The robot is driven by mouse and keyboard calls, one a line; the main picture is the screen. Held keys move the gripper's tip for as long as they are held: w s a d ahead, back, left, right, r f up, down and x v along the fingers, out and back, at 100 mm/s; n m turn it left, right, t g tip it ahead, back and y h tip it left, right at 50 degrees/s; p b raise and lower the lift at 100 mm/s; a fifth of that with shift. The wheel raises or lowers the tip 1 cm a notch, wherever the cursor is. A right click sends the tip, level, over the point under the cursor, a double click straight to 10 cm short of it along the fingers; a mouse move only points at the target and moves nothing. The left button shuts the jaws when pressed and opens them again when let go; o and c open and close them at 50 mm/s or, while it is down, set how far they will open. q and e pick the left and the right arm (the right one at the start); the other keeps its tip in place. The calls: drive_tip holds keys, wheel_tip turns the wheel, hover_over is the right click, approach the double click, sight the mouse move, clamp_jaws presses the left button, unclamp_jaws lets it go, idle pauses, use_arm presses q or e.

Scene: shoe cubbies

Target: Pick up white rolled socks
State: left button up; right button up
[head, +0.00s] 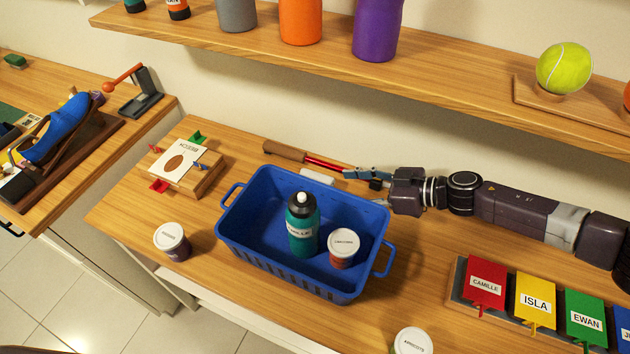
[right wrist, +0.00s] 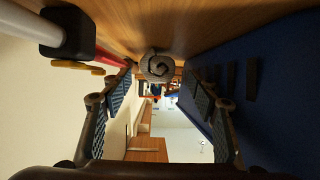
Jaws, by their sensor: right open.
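The white rolled socks (head: 317,177) lie on the table just behind the blue bin, partly hidden by its rim. In the right wrist view they show as a pale grey spiral roll (right wrist: 158,66) ahead of my fingers, near the middle. My right gripper (head: 353,175) is behind the bin, to the right of the socks, pointing left at them. Its two fingers are spread on either side of the roll in the right wrist view (right wrist: 160,98), with nothing held. My left gripper is not in view.
The blue bin (head: 262,258) holds a teal bottle (head: 303,228) and a lidded cup (head: 342,252). Its wall runs close beside my right gripper. A red-shafted tool with a brown handle (head: 285,151) lies behind the socks. A shelf (head: 440,85) overhangs the back.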

sight(331, 185)
drive_tip(key=x, duration=0.6)
drive_tip(key=shift+a+r, duration=0.15)
drive_tip(key=shift+r, duration=0.05)
drive_tip(key=c, duration=0.7)
drive_tip(key=shift+r, duration=0.1)
drive_tip(key=shift+c, duration=0.2)
